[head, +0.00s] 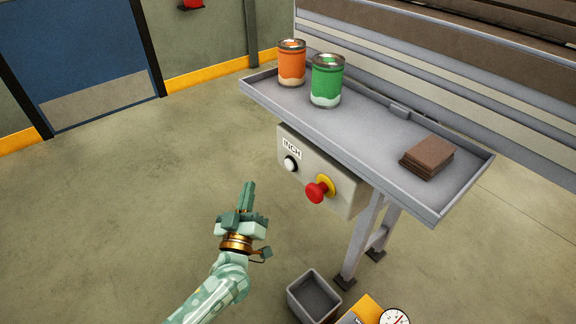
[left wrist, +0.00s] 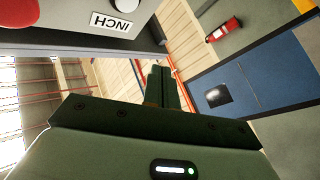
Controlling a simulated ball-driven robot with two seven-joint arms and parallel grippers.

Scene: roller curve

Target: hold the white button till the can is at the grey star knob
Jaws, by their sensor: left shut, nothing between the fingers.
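The white button (head: 290,164) sits under the INCH label on a grey control box (head: 340,190) below the tray. It also shows at the top edge of the left wrist view (left wrist: 120,4), partly cut off. My left gripper (head: 247,190) is shut and empty. In the head view it is to the left of and below the button, apart from it. An orange can (head: 291,66) and a green can (head: 327,82) stand upright at the far left of the grey tray (head: 440,205). I cannot make out a grey star knob. My right gripper is out of view.
A red mushroom button (head: 317,192) on a yellow collar is right of the white one. Brown slabs (head: 428,156) lie on the tray's right. A grey bin (head: 314,296) and a dial gauge (head: 394,317) are below. The floor at left is clear.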

